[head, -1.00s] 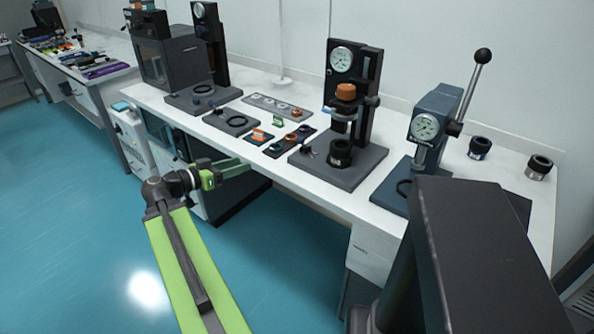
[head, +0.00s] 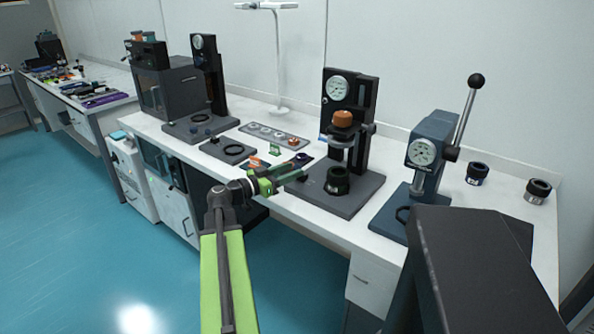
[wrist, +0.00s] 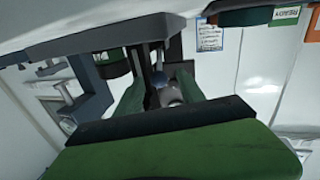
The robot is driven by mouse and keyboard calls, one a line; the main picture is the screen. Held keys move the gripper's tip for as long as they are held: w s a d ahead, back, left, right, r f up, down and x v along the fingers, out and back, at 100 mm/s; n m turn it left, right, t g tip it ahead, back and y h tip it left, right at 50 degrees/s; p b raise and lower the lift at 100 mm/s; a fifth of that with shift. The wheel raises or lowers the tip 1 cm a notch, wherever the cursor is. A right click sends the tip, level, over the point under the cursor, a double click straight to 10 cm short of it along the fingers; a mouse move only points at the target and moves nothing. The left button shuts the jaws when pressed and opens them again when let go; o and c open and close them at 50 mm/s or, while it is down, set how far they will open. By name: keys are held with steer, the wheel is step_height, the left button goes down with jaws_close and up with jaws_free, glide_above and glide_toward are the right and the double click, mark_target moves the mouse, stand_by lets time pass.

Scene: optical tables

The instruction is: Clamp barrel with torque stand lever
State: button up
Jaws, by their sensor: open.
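A black gauge stand (head: 348,120) with an orange knob (head: 343,117) stands on the white table, a dark ring-shaped barrel (head: 337,179) upright on its base. A small blue-tipped piece (head: 326,138) sticks out left below the knob; I cannot tell if it is a lever. A blue-grey gauge press (head: 428,155) to the right has a long lever (head: 467,118) with a black ball, raised. My gripper (head: 300,176) is open, left of the black stand's base at the table's front edge. In the wrist view, a small bluish ball (wrist: 158,79) shows between the green fingers.
Left of my gripper are a holed grey strip (head: 272,135), a dark ring plate (head: 229,150) and another black gauge stand (head: 205,75). Two dark cylinders (head: 477,173) (head: 537,191) stand at the right. A pale lamp stand (head: 278,70) rises behind.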

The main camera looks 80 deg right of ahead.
mark_target(297, 168)
steer(key=shift+x, duration=1.5)
